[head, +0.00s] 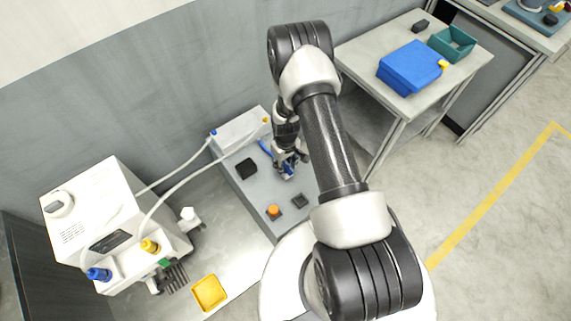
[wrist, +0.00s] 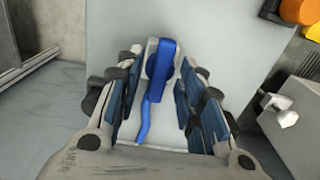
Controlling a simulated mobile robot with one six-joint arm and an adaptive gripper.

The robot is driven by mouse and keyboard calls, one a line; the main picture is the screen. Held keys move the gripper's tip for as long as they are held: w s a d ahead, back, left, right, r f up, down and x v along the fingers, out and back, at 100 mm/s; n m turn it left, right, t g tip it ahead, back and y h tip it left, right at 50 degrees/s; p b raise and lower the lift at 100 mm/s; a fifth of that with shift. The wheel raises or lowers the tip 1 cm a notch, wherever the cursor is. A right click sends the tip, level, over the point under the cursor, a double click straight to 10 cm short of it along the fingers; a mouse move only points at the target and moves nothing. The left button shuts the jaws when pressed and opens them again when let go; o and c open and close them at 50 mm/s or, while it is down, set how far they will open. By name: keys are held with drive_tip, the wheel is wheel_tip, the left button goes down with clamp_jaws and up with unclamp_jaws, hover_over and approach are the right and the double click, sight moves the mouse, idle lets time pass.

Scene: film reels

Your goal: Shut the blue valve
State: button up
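The blue valve (wrist: 160,62) shows in the wrist view as a rounded blue body with a long, thin, bent blue lever pointing down the picture. It sits on a grey surface. My gripper (wrist: 165,80) is open, with its dark blue finger pads on either side of the valve, and bare surface shows between the pads and the lever. In the head view my gripper (head: 288,168) is low over the grey bench unit (head: 240,182). A blue bar, seemingly the lever (head: 265,148), shows just left of it. The valve body is mostly hidden there by my gripper.
An orange knob (head: 273,211) and dark blocks (head: 246,168) stand on the grey unit. A white machine (head: 110,215) with hoses is at left, a yellow tray (head: 209,292) in front. A side table (head: 400,100) at right bears a blue box (head: 409,67) and a teal bin (head: 453,43).

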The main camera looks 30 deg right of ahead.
clamp_jaws()
idle(0.4)
drive_tip(key=shift+m, duration=0.3)
drive_tip(key=m+b, duration=0.1)
drive_tip(key=m, duration=0.2)
drive_tip(key=shift+m, duration=0.4)
drive_tip(key=m+b, duration=0.1)
drive_tip(key=m, duration=0.3)
drive_tip(key=shift+m, duration=0.3)
drive_tip(key=m+b, duration=0.1)
drive_tip(key=m, duration=0.3)
drive_tip(key=shift+m+b, duration=0.5)
drive_tip(key=shift+m, duration=1.9)
